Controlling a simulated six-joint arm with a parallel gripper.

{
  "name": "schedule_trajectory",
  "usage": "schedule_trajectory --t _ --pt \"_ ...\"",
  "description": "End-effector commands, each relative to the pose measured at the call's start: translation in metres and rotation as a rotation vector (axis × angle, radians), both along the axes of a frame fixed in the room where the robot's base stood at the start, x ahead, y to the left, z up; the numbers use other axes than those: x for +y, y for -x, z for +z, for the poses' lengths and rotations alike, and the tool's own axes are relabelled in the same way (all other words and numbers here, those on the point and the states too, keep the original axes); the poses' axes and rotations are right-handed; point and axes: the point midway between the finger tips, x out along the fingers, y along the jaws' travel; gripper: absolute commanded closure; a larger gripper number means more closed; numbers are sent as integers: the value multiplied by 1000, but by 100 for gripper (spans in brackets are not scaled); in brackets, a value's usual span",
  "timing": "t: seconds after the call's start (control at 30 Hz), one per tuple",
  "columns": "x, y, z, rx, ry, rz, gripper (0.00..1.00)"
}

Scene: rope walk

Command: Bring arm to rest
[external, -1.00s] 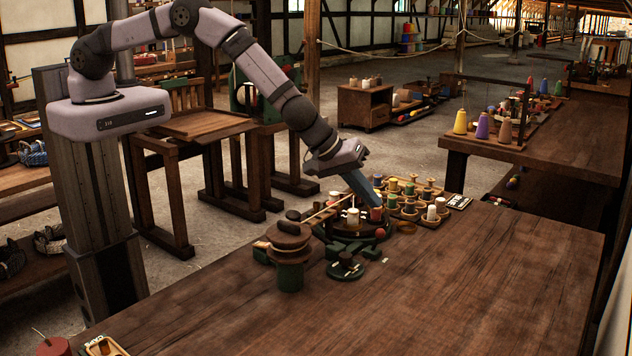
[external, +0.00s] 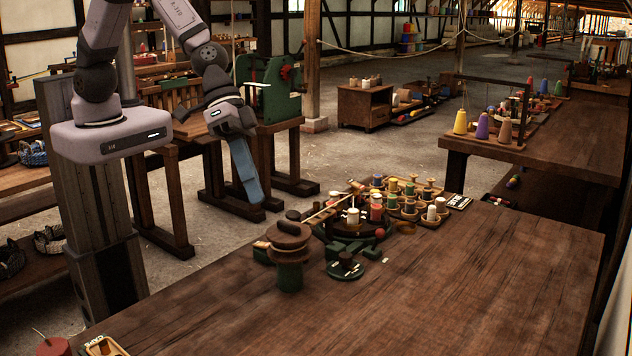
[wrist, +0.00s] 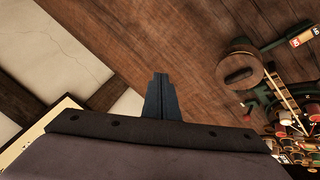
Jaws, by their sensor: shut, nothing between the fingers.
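My gripper (external: 257,198) hangs tilted downward in the external view, left of the table's device and apart from everything on the tabletop. Its blue fingers are shut with nothing between them. In the wrist view the shut fingers (wrist: 161,78) show in the middle, in front of bare wood. My arm is folded back close to its column.
The wooden table (external: 440,300) is bare at the front and right. On it stand a green device with a round wooden top (external: 289,245) and a tray of several spools (external: 410,200). Behind my gripper is a green machine (external: 275,90) on a wooden stand.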

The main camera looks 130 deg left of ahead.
Motion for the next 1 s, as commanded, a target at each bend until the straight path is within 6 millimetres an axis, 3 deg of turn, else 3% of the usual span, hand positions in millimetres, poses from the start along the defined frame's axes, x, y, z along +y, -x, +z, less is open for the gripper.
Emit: schedule_trajectory --t 0.03,0.1,0.2,0.4,0.5,0.7,1.0 --pt "-19 30 -5 43 -11 -82 100" --pt "-38 73 -10 115 -34 -187 100" --pt "-52 136 -20 224 -80 -314 100" --pt "-48 236 -36 405 -193 -478 100" --pt "-41 266 -41 463 -238 -521 100" --pt "-32 290 -43 511 -282 -553 100" --pt "-32 290 -43 514 -283 -553 100"
